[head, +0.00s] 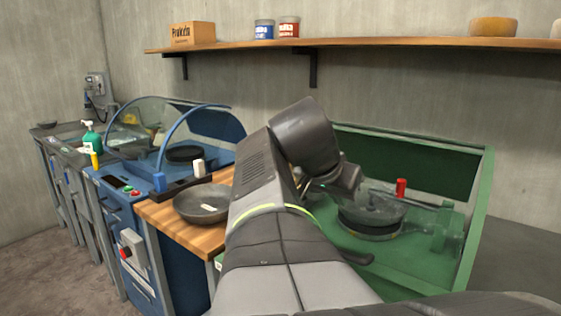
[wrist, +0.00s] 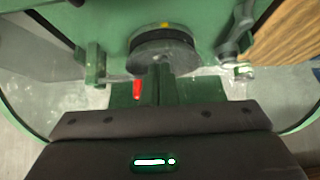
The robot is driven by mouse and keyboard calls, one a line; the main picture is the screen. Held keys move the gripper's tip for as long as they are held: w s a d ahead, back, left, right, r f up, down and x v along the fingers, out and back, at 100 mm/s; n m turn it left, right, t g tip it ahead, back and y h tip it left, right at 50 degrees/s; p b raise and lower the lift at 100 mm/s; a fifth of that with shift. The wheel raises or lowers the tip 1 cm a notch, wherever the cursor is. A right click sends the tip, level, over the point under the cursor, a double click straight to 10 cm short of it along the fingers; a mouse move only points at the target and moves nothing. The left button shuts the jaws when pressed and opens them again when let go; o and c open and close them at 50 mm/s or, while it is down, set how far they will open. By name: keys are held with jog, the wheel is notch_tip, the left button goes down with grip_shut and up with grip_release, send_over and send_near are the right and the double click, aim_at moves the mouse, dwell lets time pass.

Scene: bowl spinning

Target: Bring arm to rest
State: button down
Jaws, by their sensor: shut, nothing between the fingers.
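My arm reaches from the bottom of the head view up over the middle, and its wrist bends down toward the green machine (head: 478,215). My gripper (wrist: 158,72) points into the green machine in the wrist view, with its fingers together and nothing held. In the head view my arm hides most of it. A dark round disc (wrist: 165,50) lies just beyond the fingertips. I cannot tell whether they touch it. A red knob (wrist: 137,90) shows beside the fingers, and a red knob (head: 401,187) shows on the machine in the head view.
A dark metal bowl (head: 203,204) sits on the wooden counter (head: 172,222) left of my arm. A blue machine (head: 119,198) with a clear hood stands farther left. A wall shelf (head: 375,42) with a box (head: 193,34) and cans runs above. The machine's green side walls flank my gripper.

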aim_at(365, 149)
notch_tip(365, 149, up, 10)
jog(key=p, duration=0.8)
notch_tip(365, 149, down, 11)
jog(key=b, duration=0.8)
jog(key=shift+b, duration=0.3)
jog(key=r+p, duration=0.1)
jog(key=w+d+r+p, duration=0.1)
jog(key=p, duration=0.1)
jog(key=w+r+p, duration=0.1)
jog(key=r, duration=0.1)
jog(key=shift+d+r, duration=0.1)
jog(key=shift+d, duration=0.15)
jog(key=w+d+r+p, duration=0.1)
jog(key=p, duration=0.1)
jog(key=w+d+r+p, duration=0.1)
jog(key=w+r+p, duration=0.1)
jog(key=w+d+r+p, duration=0.1)
jog(key=r+p, duration=0.1)
jog(key=shift+w+d, duration=0.25)
jog(key=shift+w, duration=0.1)
jog(key=shift+w+d+r+p, duration=0.3)
jog(key=shift+w+d+p, duration=0.3)
jog(key=shift+w, duration=0.25)
